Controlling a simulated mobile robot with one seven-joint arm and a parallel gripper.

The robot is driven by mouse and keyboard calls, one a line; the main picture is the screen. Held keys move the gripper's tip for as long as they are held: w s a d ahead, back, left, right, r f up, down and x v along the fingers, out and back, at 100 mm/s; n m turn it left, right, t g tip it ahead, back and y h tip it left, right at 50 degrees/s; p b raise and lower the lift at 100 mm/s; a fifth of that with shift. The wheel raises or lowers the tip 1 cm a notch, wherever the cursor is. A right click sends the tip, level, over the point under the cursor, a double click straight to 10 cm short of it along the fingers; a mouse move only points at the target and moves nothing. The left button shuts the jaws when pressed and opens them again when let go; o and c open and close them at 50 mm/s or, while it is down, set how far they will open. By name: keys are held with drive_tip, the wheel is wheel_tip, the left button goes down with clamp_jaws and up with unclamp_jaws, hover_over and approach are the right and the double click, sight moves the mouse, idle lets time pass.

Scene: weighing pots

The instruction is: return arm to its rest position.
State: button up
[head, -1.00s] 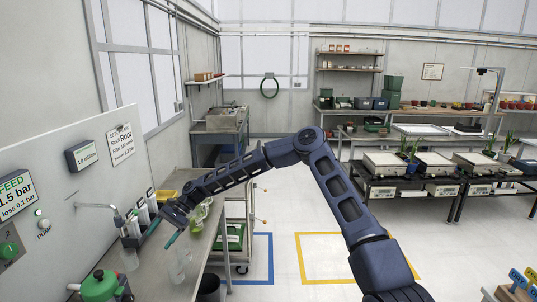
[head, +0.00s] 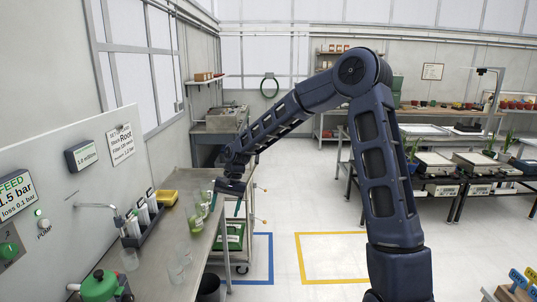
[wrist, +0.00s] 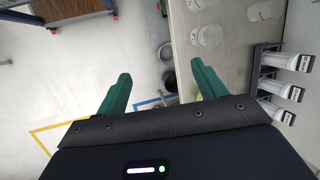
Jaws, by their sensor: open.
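My gripper (head: 227,202) hangs from my raised, bent arm at the bench's right edge in the head view. Its teal fingers point down. In the wrist view my gripper (wrist: 162,82) shows two green fingers spread well apart with nothing between them, so it is open and empty. Below it are the white floor and the edge of the bench (wrist: 228,85). The upper arm hides part of the right-hand tables in the head view.
The steel bench (head: 200,262) holds clear beakers (head: 178,268), a rack of white tubes (head: 143,225), a yellow tray (head: 168,197) and a green-lidded pot (head: 100,287). A cart (head: 238,240) stands beside it. Tables with scales (head: 433,165) stand right. The middle floor is clear.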

drive_tip(key=s+d+r+t+h, duration=0.1)
drive_tip(key=s+d+r, duration=0.1)
drive_tip(key=d+r, duration=0.5)
drive_tip(key=s+d+r+t+h, duration=0.1)
drive_tip(key=d+r+t, duration=0.1)
drive_tip(key=d, duration=0.8)
drive_tip(key=s+d+r+t, duration=0.1)
drive_tip(key=s+d+r, duration=0.1)
drive_tip(key=d+r, duration=0.5)
drive_tip(key=s+d+r+t, duration=0.2)
drive_tip(key=s+d+t, duration=0.1)
drive_tip(key=s+d, duration=1.3)
drive_tip(key=d, duration=0.4)
drive_tip(key=shift+s+m+h, duration=0.2)
drive_tip(key=shift+m+h, duration=0.2)
